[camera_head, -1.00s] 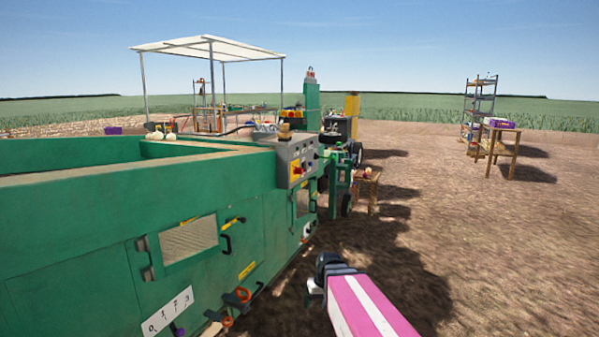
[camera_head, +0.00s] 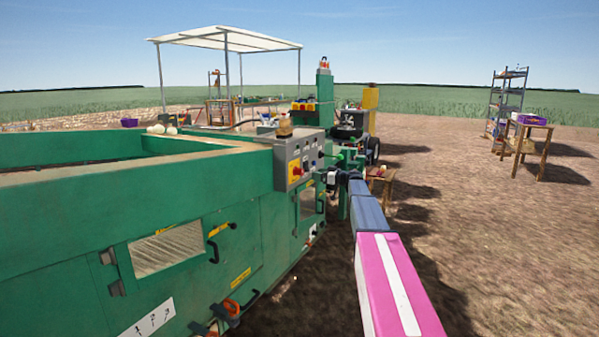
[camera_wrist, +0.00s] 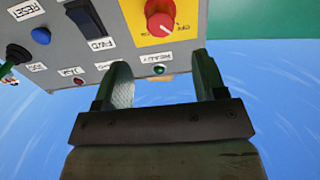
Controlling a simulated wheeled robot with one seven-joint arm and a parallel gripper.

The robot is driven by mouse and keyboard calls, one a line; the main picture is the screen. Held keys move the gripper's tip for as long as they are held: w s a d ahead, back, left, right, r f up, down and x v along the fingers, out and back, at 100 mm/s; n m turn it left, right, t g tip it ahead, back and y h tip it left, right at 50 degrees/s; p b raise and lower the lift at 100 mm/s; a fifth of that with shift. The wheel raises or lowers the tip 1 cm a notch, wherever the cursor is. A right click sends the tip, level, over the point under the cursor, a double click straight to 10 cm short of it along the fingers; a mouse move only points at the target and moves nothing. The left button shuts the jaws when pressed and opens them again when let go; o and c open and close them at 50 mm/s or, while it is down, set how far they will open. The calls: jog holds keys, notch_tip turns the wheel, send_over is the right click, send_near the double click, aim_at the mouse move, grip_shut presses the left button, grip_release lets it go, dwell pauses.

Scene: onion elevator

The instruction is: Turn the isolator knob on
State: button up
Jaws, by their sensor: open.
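The isolator knob (camera_wrist: 160,22) is a red rotary knob on a yellow plate on the grey control panel (camera_wrist: 110,25). It sits at the top of the wrist view, beyond my open fingers. The knob also shows in the head view (camera_head: 296,170), on the panel at the end of the green machine. My gripper (camera_wrist: 165,85) is open and empty, its two fingers just below the yellow plate in the wrist view and apart from the knob. In the head view my gripper (camera_head: 328,176) is close to the right side of the panel.
The panel also carries a blue button (camera_wrist: 41,35), a black switch (camera_wrist: 85,18) and a small green light (camera_wrist: 159,70). The green machine (camera_head: 190,185) fills the left. A wooden stool (camera_head: 381,180) stands behind my arm. Open dirt ground lies to the right.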

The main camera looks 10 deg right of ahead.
aim_at(303, 172)
jog(key=x, duration=1)
jog(key=shift+w+a, duration=0.15)
jog(key=shift+a, duration=0.15)
jog(key=c, duration=0.9)
